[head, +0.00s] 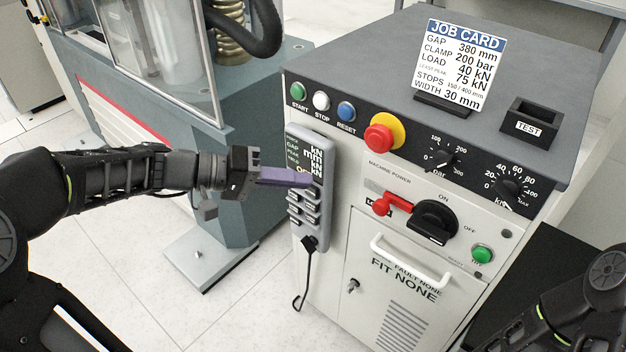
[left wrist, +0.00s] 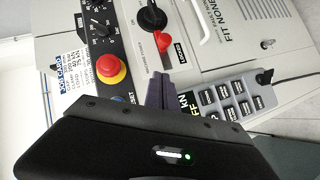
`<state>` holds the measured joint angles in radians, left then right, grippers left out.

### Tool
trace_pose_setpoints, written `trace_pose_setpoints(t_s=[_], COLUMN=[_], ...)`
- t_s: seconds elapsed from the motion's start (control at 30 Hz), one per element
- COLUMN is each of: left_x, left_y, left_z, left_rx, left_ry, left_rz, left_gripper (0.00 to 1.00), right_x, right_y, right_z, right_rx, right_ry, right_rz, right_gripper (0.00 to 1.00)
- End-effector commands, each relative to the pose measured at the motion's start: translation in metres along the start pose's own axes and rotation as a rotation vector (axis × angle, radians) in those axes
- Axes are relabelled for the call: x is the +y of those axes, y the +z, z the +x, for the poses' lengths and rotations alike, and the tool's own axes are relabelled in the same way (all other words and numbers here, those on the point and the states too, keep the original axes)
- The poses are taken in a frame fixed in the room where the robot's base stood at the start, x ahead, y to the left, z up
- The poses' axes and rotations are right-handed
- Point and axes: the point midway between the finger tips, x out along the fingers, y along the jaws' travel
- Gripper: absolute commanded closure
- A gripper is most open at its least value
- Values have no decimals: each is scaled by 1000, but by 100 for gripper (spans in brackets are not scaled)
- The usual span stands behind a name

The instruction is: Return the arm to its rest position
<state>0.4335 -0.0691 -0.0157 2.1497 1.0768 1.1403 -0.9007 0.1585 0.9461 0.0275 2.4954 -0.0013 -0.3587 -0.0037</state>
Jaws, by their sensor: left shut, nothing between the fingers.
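My left arm comes in from the left in the head view. Its gripper (head: 306,180) is shut and empty, with purple fingers in front of the display of the grey hand pendant (head: 312,222) on the cabinet's side. I cannot tell whether the fingertips touch it. In the left wrist view the shut fingers (left wrist: 158,80) point toward the cabinet front, beside the pendant's keypad (left wrist: 228,104). My right arm shows at the lower right of the head view; its gripper is not in view.
The control cabinet (head: 400,290) carries a red emergency stop (head: 382,136), knobs, a black rotary switch (head: 432,222) and a door handle (head: 410,262). A job card (head: 462,62) and TEST box (head: 530,125) stand on top. A testing machine (head: 165,110) stands behind my left arm. Floor (head: 160,290) is clear below.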

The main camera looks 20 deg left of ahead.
Motion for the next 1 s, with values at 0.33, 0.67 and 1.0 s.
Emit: trace_pose_setpoints(t_s=[0.33, 0.67, 1.0], left_x=[0, -16, -203], left_y=[0, -8, 35], left_z=[-2, -2, 7], left_rx=[0, 37, 110], left_ry=[0, -65, -712], left_rz=[0, -79, -314], left_gripper=[100, 100, 100], right_x=[0, 0, -9], right_y=[0, 0, 0], right_z=[0, 0, -22], right_rx=[0, 0, -1], right_ry=[0, 0, 0], right_rz=[0, 1, 3], right_gripper=[64, 64, 64])
